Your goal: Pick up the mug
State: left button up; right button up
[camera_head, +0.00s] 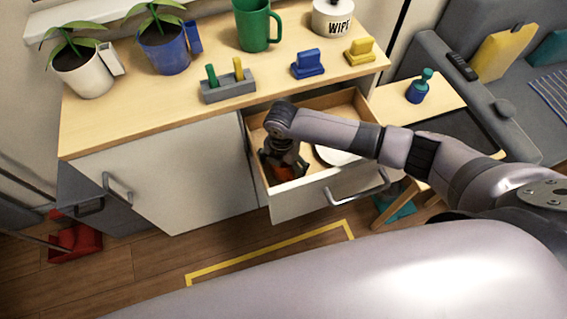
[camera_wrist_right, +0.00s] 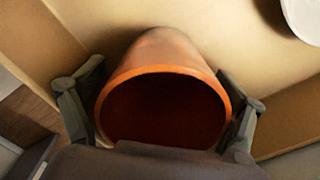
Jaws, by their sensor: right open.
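An orange-red mug (camera_wrist_right: 165,55) lies inside the open drawer, its round mouth facing the right wrist camera and its inside dark. No handle shows. In the head view only a small red part of the mug (camera_head: 284,173) shows under my right gripper (camera_head: 284,170). My right gripper reaches down into the drawer and is open. In the right wrist view its two fingers (camera_wrist_right: 160,108) stand on either side of the mug's rim. I cannot tell whether they touch it. A green mug (camera_head: 257,24) stands upright on the cabinet top. My left gripper is not in view.
The open drawer (camera_head: 310,188) also holds a white dish (camera_head: 338,156) to the right of my gripper. Its walls stand close around the gripper. Plants, a grey holder (camera_head: 229,92), and blue and yellow blocks stand on the cabinet top. A small side table is at right.

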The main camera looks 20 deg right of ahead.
jog(key=shift+s, duration=0.1)
jog(key=c, duration=1.3)
jog(key=shift+r, duration=0.1)
